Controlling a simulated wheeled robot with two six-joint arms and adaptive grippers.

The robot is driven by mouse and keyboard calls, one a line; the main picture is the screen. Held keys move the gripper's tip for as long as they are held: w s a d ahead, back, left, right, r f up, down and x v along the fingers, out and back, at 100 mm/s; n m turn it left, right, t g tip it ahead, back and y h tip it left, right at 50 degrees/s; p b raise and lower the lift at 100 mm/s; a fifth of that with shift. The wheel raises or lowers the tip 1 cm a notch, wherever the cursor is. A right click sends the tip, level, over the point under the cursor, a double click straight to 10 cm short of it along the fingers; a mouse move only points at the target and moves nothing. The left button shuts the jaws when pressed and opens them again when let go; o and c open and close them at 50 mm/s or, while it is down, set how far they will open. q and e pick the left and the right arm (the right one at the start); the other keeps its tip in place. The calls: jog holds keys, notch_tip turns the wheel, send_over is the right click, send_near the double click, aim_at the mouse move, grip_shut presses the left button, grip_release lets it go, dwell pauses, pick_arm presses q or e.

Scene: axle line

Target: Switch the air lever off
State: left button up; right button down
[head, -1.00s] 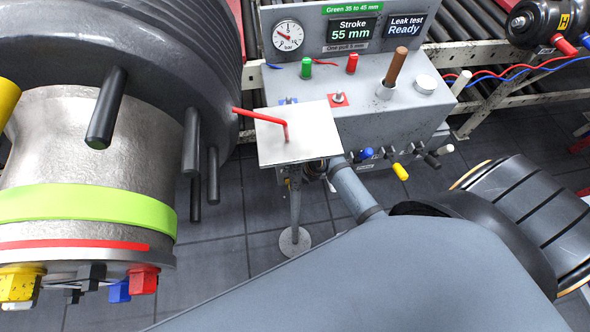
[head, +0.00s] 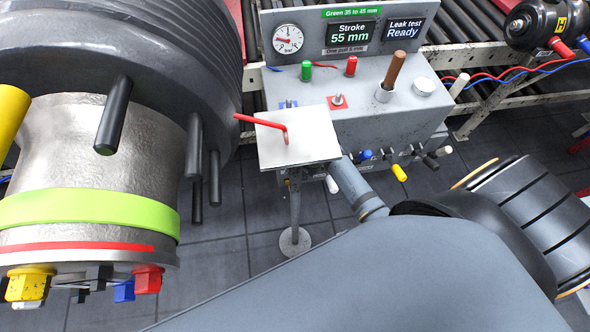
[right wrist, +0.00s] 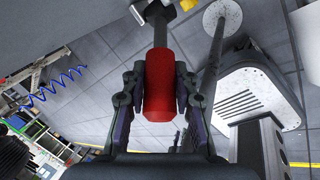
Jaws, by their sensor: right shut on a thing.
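In the right wrist view, a red rounded handle (right wrist: 158,95) on a dark stem sits between the two fingers of my right gripper (right wrist: 159,78), which is shut on it. I cannot tell for sure that this is the air lever. In the head view, my right arm reaches toward the front of the grey console (head: 365,110). A pale plate (head: 298,150) on a stand, with a bent red rod (head: 262,121) on it, hides most of this gripper and the handle. The console's round bar gauge (head: 288,39) faces me. My left gripper is out of view.
Blue, yellow (head: 399,172) and other coloured levers stick out of the console's front, right of the plate. A large wheel hub (head: 95,150) with dark studs fills the left. A roller conveyor (head: 455,20) runs behind. Tiled floor shows below the plate.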

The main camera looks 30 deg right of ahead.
jog(key=c, duration=1)
grip_release()
jog(key=v, duration=1.2)
